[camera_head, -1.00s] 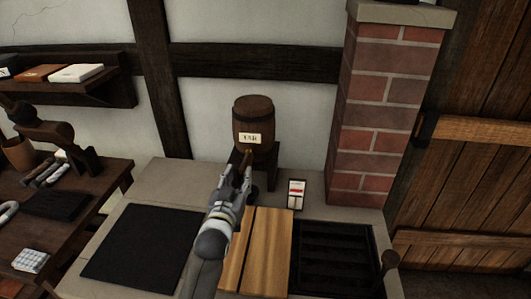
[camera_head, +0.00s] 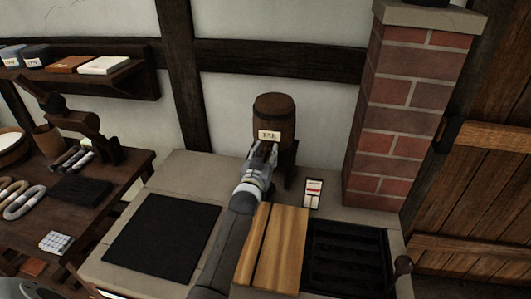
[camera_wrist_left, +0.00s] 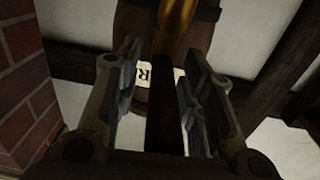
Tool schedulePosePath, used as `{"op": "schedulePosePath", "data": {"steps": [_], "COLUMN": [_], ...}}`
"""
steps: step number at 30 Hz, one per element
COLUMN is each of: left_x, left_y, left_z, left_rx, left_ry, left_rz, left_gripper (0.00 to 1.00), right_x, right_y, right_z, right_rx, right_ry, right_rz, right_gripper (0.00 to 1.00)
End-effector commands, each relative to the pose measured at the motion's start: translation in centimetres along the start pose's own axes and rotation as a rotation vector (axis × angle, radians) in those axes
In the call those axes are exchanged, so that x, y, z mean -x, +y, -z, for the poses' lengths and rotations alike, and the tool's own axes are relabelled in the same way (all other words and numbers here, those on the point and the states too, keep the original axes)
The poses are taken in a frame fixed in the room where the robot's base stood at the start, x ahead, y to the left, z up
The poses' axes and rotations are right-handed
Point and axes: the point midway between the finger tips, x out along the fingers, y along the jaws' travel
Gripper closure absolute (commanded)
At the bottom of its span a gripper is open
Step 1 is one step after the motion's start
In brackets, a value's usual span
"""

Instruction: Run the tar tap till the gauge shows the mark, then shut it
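The wooden tar barrel (camera_head: 273,112) with its pale label (camera_head: 269,135) stands on a dark stand against the wall. In the left wrist view its label (camera_wrist_left: 141,76) shows partly behind the fingers, with a brass tap part (camera_wrist_left: 175,22) at the top. My left gripper (camera_head: 263,153) is at the barrel's front, just below the label, and hides the tap in the head view. In the wrist view the fingers (camera_wrist_left: 160,100) are apart, with a dark upright bar (camera_wrist_left: 165,125) between them; I cannot tell whether they touch it. The gauge (camera_head: 313,193), a small white card with red on it, stands to the right.
A wooden board (camera_head: 282,245), a black mat (camera_head: 163,237) and a dark grated tray (camera_head: 345,255) lie on the stone bench. A brick pillar (camera_head: 410,110) rises at the right. A cluttered dark table (camera_head: 105,210) is at the left.

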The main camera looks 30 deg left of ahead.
Motion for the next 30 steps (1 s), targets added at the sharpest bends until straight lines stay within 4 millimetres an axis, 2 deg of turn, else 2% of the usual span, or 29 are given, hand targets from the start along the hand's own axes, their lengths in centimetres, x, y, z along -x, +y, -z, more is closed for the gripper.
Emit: {"op": "schedulePosePath", "data": {"steps": [7, 15, 16, 30], "left_x": [-0.05, -0.03, -0.03, -0.03], "left_y": [-0.02, -0.02, -0.02, -0.16], "left_z": [-0.01, 0.00, 0.00, 0.04], "left_rx": [0.000, 0.000, 0.000, -0.003], "left_ry": [0.000, 0.000, 0.000, 0.000], "left_rz": [0.000, 0.000, 0.000, -0.019], "left_gripper": [0.63, 0.98, 1.00, 1.00], "right_x": [0.00, 0.00, 0.00, 0.14], "right_y": [0.00, 0.00, 0.00, 0.01], "right_z": [-0.10, -0.14, -0.14, -0.16], "right_rx": [0.000, 0.000, 0.000, 0.000], "right_ry": [-0.002, -0.003, -0.003, -0.003], "right_rz": [0.000, 0.000, 0.000, 0.000], "right_gripper": [0.60, 0.60, 0.60, 0.60]}}
